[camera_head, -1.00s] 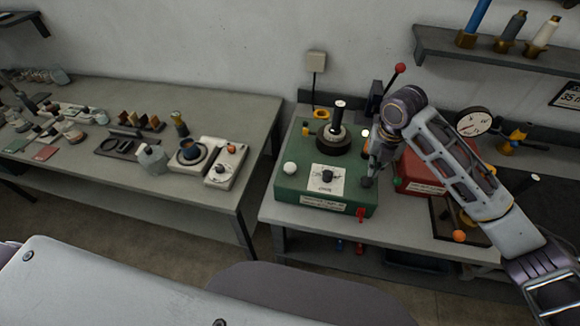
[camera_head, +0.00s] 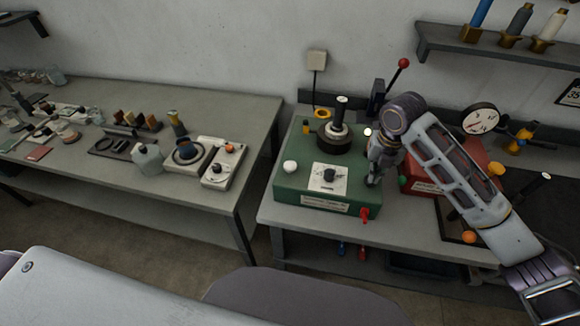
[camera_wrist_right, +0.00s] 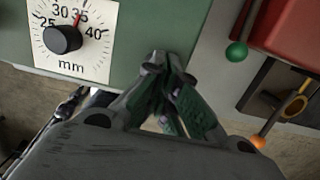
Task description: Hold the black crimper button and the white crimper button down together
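The green crimper (camera_head: 310,190) stands on the right-hand bench. Its round white button (camera_head: 290,167) sits on the left of its top, with nothing touching it. A dial with a black knob (camera_head: 328,175) is at the middle of the top and also shows in the right wrist view (camera_wrist_right: 62,40). My right gripper (camera_head: 373,181) points down at the right end of the top. In the right wrist view its fingertips (camera_wrist_right: 165,62) are together, with nothing visible between them. I see no black button apart from the knob; the gripper covers that end.
A red box (camera_head: 425,178) with a green ball knob (camera_wrist_right: 237,50) stands close to the right of the crimper. A red lever (camera_head: 365,213) sticks out at the front right. The left bench (camera_head: 215,210) holds several small items.

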